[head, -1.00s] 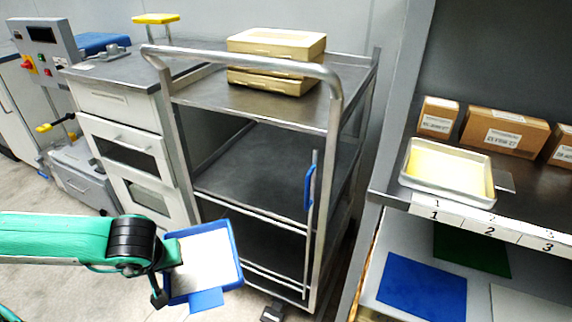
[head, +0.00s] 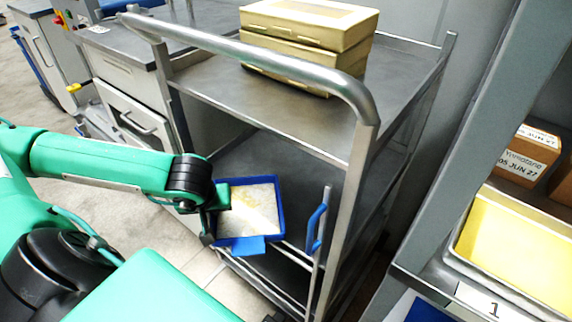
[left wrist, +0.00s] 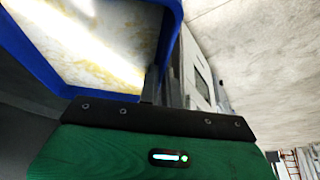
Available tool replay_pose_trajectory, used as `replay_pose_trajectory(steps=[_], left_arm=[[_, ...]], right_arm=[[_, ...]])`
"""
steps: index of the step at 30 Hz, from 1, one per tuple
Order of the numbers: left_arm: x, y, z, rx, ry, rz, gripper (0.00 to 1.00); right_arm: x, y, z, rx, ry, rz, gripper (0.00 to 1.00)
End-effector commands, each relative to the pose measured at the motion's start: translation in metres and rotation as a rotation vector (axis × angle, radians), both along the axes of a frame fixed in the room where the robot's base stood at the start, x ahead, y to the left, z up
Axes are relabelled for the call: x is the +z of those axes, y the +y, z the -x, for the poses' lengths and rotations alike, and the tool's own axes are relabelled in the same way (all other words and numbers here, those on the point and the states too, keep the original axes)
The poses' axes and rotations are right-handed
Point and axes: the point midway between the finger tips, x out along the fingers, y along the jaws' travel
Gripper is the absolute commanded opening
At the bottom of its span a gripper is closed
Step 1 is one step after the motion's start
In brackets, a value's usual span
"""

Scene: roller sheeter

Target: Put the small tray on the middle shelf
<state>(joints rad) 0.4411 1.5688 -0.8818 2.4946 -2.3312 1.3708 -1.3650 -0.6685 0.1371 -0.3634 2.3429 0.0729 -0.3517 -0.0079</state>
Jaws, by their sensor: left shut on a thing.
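The small tray (head: 248,212) is blue-rimmed with a pale, yellow-stained inside and a blue tab at its near edge. My left gripper (head: 217,210) is shut on its left side and holds it roughly level in front of the cart. The tray also fills the upper left of the left wrist view (left wrist: 90,40). The middle shelf (head: 262,160) of the metal cart is a dark, bare surface. In the head view the tray overlaps its front edge; I cannot tell whether it is above the shelf or still outside. My right gripper is not in view.
Yellowish boxes (head: 305,35) sit on the cart's top shelf. The curved push handle (head: 270,62) and a gate with a blue handle (head: 316,228) are close by the tray. A rack with a yellow-lined tray (head: 520,245) and a carton (head: 527,155) stands at right.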

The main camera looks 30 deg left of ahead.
Motion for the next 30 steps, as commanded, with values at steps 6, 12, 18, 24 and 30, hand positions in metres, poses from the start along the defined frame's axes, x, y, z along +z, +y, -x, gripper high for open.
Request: replay_pose_trajectory(steps=[6, 12, 18, 24, 30], left_arm=[[-0.003, -0.003, -0.021, 0.000, -0.006, 0.003, 0.00], [0.001, -0.006, -0.055, 0.000, -0.006, 0.006, 0.00], [0.001, -0.009, -0.097, 0.000, -0.006, 0.006, 0.00], [0.001, -0.013, -0.142, -0.001, -0.005, 0.006, 0.00], [0.000, -0.014, -0.169, 0.000, -0.004, 0.004, 0.00]], right_arm=[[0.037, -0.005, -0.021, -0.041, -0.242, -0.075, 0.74], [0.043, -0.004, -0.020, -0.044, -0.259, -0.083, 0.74], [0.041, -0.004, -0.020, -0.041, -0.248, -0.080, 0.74], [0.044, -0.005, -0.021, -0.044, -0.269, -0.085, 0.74], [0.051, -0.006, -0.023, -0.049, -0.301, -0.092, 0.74]])
